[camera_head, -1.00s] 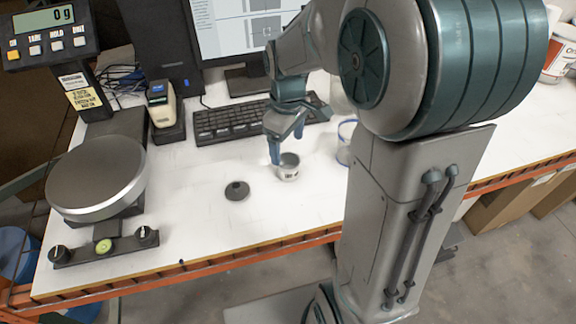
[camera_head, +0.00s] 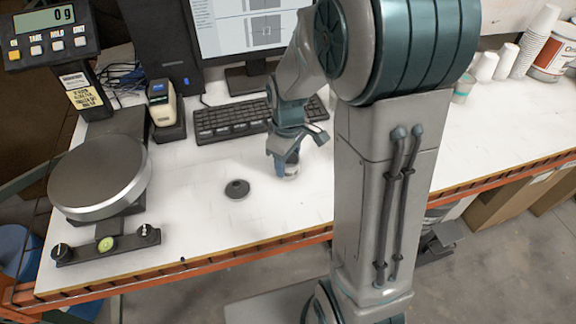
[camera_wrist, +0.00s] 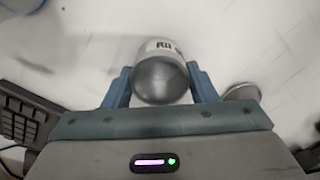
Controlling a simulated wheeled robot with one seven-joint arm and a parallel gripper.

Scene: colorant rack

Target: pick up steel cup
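The steel cup (camera_wrist: 160,77) is a small round grey metal cup with a printed label. It stands on the white table. In the head view, the cup (camera_head: 291,170) shows only in part, as my gripper (camera_head: 284,160) covers the rest. In the wrist view, my gripper (camera_wrist: 161,88) is open, with one blue finger on each side of the cup. The fingers are very close to its wall; I cannot tell if they touch.
A black round lid-like piece (camera_head: 237,189) lies left of the cup. A scale with a round plate (camera_head: 98,178) stands at the left, and a keyboard (camera_head: 232,119) lies behind.

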